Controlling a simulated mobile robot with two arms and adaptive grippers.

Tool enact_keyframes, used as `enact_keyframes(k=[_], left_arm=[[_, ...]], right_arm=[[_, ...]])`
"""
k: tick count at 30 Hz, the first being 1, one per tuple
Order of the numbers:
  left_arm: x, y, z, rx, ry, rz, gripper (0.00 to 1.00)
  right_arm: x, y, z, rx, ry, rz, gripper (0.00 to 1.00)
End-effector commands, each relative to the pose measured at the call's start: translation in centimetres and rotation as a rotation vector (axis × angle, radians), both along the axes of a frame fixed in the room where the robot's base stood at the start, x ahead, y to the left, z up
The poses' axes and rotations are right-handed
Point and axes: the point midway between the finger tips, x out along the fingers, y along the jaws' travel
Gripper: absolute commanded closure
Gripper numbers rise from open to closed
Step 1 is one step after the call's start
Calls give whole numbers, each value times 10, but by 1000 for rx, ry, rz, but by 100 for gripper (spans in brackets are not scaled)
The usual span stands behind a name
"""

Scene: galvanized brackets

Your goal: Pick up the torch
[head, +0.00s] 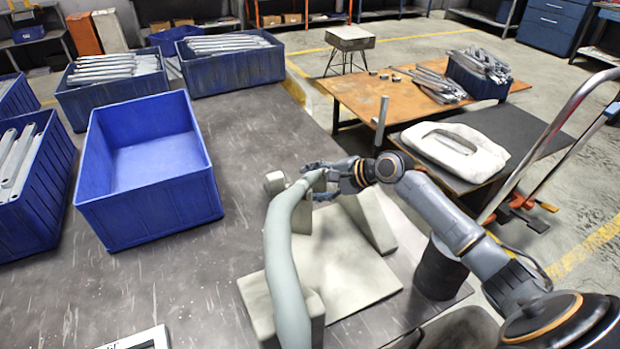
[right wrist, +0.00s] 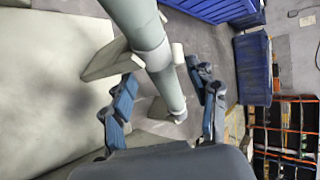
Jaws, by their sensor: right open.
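A long, curved grey-green tube (head: 278,250) rests on pale supports; it is the only torch-like thing I make out, and I cannot be sure it is the torch. My right gripper (head: 318,180) is at its far end, coming in from the right. In the right wrist view, the tube (right wrist: 152,50) runs down between the two spread fingers of the right gripper (right wrist: 165,98). The fingers stand open on either side, with a gap to the tube visible. My left gripper is not in view.
A pale base plate (head: 335,275) with upright blocks lies under the tube. An empty blue bin (head: 150,205) stands to the left, with bins of metal brackets behind. A dark cylinder (head: 440,268) stands at the right edge. The dark tabletop (head: 245,150) is clear behind the tube.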

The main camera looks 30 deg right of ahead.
Motion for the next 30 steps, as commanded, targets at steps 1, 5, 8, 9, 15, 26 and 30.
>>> enact_keyframes(k=[1, 5, 8, 9, 15, 26, 30], left_arm=[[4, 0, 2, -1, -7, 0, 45], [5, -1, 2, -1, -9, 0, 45], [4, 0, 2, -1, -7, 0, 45], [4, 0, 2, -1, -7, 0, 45], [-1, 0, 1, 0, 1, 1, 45], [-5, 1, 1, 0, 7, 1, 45], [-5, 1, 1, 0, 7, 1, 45]], right_arm=[[6, 5, -3, 3, -1, -1, 41], [18, 13, -13, 2, -1, 0, 41], [22, 15, -17, 0, -1, -1, 41], [23, 15, -18, 0, -1, -1, 41], [23, 15, -18, -1, -1, 0, 45], [23, 15, -16, -1, -5, -1, 100], [23, 15, -16, -1, -5, -1, 100]])
